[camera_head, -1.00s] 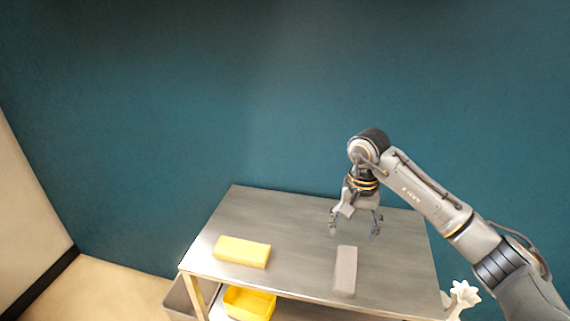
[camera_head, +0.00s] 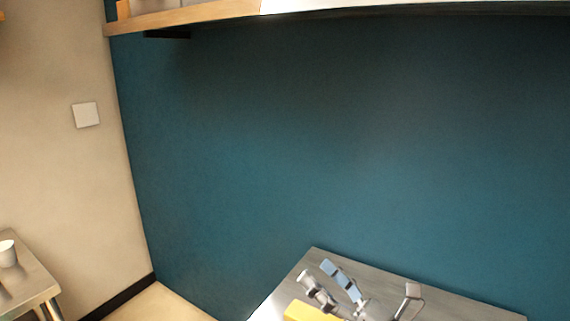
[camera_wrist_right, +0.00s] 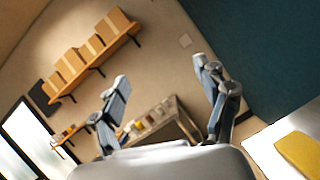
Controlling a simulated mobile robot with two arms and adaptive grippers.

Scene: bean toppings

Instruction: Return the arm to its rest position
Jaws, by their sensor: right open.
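My right gripper (camera_head: 318,272) is at the bottom of the head view, over the metal-topped table (camera_head: 455,300). Its fingers point up and to the left, and nothing is between them. The right wrist view shows the two fingers (camera_wrist_right: 161,75) spread wide apart and empty. A yellow block (camera_head: 305,313) lies on the table just below the gripper in the head view, partly cut off by the frame edge. A yellow block also shows at the right edge of the right wrist view (camera_wrist_right: 300,152). My left gripper is in neither view.
A teal wall (camera_head: 330,150) stands behind the table, with a shelf (camera_head: 200,17) along its top. At the lower left, a side table (camera_head: 30,285) holds a white cup (camera_head: 7,253). The right wrist view shows boxes (camera_wrist_right: 92,46) on a wall shelf.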

